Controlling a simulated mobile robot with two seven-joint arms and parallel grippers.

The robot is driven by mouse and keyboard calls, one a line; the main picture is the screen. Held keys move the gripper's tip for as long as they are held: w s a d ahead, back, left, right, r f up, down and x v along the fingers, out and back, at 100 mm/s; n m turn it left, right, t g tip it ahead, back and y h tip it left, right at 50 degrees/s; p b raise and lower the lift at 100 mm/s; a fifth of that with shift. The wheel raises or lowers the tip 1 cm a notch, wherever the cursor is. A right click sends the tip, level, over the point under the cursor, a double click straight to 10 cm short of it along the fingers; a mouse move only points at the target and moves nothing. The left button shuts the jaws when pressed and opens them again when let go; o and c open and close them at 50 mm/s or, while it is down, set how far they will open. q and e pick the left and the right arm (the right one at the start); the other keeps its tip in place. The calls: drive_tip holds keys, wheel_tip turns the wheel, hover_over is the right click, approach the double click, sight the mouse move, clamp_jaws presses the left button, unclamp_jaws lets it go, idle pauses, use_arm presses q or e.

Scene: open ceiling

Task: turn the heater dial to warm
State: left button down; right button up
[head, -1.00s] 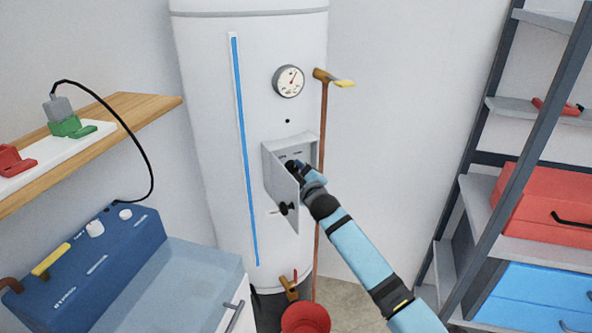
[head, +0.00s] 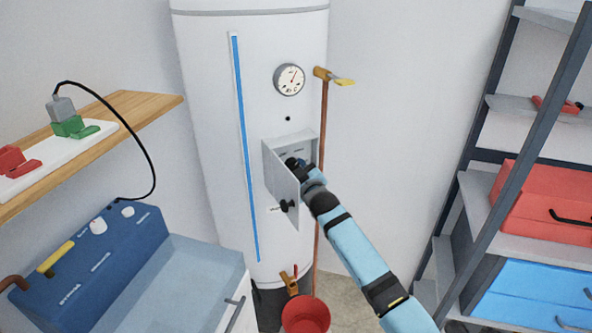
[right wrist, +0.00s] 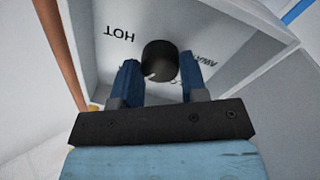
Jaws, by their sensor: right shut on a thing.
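The heater (head: 205,130) is a tall white cylinder with a small open control box (head: 303,141) on its front. The dial (right wrist: 160,58) is a round black knob on the box's back panel, with a pale mark near its lower left rim. The word HOT stands upside down left of the dial; a partly hidden label is at right, too blurred to read surely. My right gripper (right wrist: 158,66) is shut on the dial, a blue finger on each side. In the head view my right gripper (head: 299,166) reaches into the box and largely hides the dial. My left gripper is out of view.
The box's door (head: 281,188) hangs open at left, close to my right gripper. A copper pipe (head: 320,130) runs down right of the box. A red bucket (head: 306,316) stands below. A metal shelf rack (head: 478,190) is at right, a blue appliance (head: 100,262) at left.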

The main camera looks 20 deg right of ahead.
drive_tip(key=o, duration=0.9)
drive_tip(key=shift+s, duration=0.1)
drive_tip(key=s, duration=0.4)
drive_tip(key=s+d, duration=0.1)
drive_tip(key=s, duration=0.4)
drive_tip(key=s+d+b, duration=0.1)
drive_tip(key=s, duration=0.3)
drive_tip(key=shift+s+f, duration=0.25)
drive_tip(key=shift+f, duration=0.05)
